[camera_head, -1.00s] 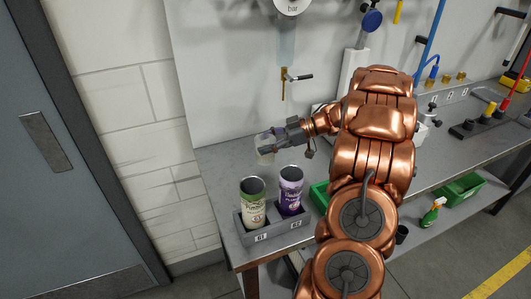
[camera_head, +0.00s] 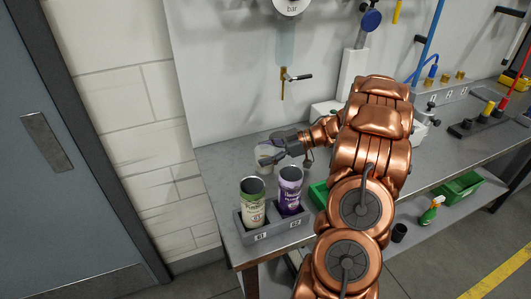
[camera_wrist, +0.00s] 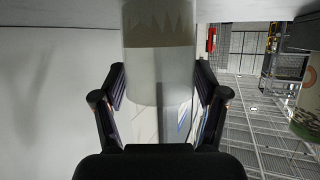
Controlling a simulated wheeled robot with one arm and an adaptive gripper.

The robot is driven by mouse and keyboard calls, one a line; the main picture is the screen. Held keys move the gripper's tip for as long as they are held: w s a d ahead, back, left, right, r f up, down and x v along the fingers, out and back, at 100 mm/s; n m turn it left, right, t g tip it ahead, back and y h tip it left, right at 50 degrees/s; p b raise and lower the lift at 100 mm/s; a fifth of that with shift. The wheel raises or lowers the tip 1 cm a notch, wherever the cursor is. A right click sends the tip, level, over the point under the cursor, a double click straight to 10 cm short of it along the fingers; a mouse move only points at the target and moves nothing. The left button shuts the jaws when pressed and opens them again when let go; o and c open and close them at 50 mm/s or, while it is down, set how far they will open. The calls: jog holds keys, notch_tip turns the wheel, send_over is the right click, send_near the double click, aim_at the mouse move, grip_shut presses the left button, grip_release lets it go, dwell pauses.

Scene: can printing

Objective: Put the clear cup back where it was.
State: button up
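The clear cup (camera_head: 263,157) is at the back left of the grey bench, beneath and left of the brass tap. My gripper (camera_head: 273,150) reaches it from the right, with its fingers around the cup. In the wrist view the cup (camera_wrist: 158,75) fills the space between my two fingers (camera_wrist: 160,88), which lie against its sides. Its contents look pale with a tan band. I cannot tell whether its base touches the bench.
A grey holder (camera_head: 268,232) at the bench's front left bears a green-and-white can (camera_head: 252,203) and a purple can (camera_head: 290,190). A brass tap (camera_head: 284,85) hangs above. A green bin (camera_head: 319,196) is partly hidden by my arm. The bench left of the cup is clear.

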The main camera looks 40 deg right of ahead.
jog(key=shift+o, duration=0.9)
jog(key=shift+d+r, duration=0.1)
jog(key=shift+r, duration=0.05)
jog(key=b+v, duration=0.3)
jog(key=v, duration=0.9)
